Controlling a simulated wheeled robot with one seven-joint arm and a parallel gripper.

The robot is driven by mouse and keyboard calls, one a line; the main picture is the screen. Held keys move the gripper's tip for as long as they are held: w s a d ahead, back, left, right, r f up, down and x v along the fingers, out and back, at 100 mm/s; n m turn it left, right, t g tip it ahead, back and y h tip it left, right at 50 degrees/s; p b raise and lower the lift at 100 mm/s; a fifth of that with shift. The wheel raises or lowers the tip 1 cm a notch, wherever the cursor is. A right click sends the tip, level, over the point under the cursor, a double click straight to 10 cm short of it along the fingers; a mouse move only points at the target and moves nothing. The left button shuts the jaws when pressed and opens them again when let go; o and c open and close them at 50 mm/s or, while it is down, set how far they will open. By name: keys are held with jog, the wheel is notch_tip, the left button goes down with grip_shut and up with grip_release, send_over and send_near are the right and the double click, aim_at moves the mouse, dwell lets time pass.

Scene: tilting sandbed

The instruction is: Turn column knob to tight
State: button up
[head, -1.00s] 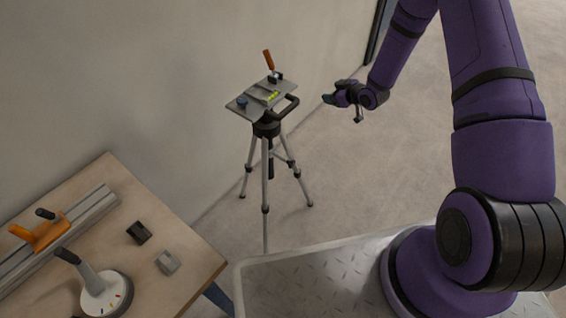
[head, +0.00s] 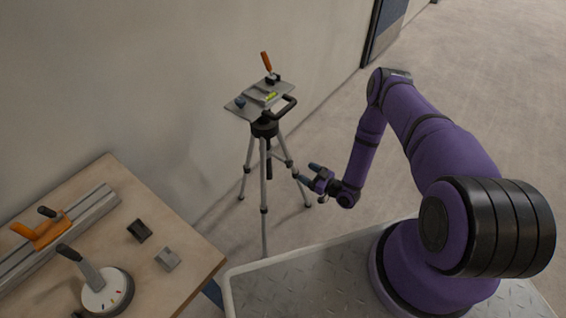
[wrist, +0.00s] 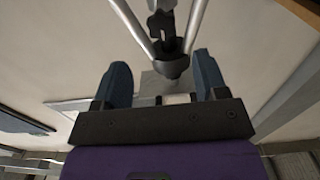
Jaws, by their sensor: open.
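The silver tripod (head: 264,185) stands by the wall and carries a grey tilting plate (head: 240,112) on a black head (head: 265,127). Its dark column (head: 269,165) hangs between the legs. In the wrist view, a black, knob-like part (wrist: 160,22) shows between two legs, beyond a dark collar (wrist: 172,66); I cannot tell whether it is the column knob or how tight it is. My gripper (head: 305,170) is open and empty, low to the right of the tripod. In the wrist view, its blue fingers (wrist: 161,62) are spread either side of the collar, with no clear contact.
A black handle (head: 284,108) sticks out from the tripod head, and an orange-handled lever (head: 267,64) stands on the plate. A wooden table (head: 190,235) with tools and small blocks is at the lower left. Floor to the right is clear.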

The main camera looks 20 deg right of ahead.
aim_at(291, 164)
jog(key=x, duration=1)
jog(key=shift+w+a+f, duration=0.1)
jog(key=shift+w+a, duration=0.1)
jog(key=shift+a, duration=0.1)
jog(key=c, duration=0.9)
